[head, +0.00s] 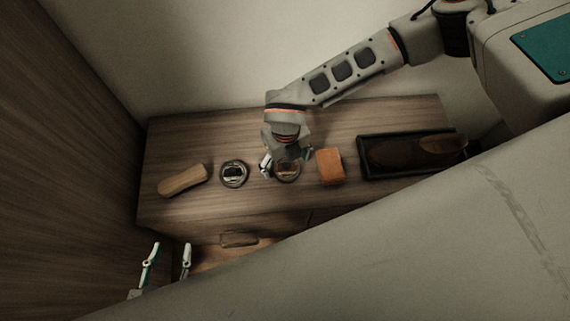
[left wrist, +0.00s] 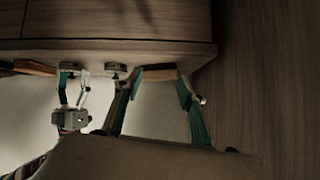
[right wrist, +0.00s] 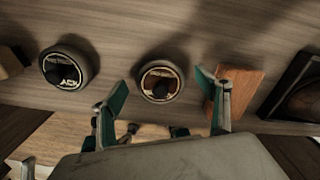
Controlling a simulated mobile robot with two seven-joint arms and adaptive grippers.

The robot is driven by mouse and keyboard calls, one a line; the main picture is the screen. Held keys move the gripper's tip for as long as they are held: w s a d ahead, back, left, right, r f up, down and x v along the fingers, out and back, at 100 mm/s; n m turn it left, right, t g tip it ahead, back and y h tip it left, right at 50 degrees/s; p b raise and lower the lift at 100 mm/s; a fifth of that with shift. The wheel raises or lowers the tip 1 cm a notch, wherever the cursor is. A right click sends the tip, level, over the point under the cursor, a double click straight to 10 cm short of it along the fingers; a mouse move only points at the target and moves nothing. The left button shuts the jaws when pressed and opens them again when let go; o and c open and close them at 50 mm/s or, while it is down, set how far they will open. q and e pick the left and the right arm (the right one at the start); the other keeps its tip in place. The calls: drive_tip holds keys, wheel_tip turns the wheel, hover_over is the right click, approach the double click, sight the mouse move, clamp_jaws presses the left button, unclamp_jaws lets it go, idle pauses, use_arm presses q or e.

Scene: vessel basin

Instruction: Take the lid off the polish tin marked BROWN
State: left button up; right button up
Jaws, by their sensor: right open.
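The polish tin with a brown label (right wrist: 160,82) stands on the cabinet top in the right wrist view; its lettering is too small to read. In the head view, this tin (head: 288,172) is partly hidden by my right gripper (head: 284,162). My right gripper (right wrist: 170,104) is open over it, with its fingertips apart on either side and no contact visible. Another tin, its label ending in "ACK" (right wrist: 68,67), stands to the left; it also shows in the head view (head: 233,174). My left gripper (head: 168,254) is open and empty, low in front of the cabinet.
An orange-brown block (head: 330,166) stands close to the right of the brown-label tin. Further right is a dark tray (head: 366,172) holding brown shoes. A wooden-backed brush (head: 183,180) lies at the left. A wooden wall (head: 60,150) rises on the left.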

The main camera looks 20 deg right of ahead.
drive_tip(key=shift+w+r, duration=0.1)
drive_tip(key=shift+r, duration=0.1)
drive_tip(key=c, duration=1)
drive_tip(key=shift+o, duration=0.2)
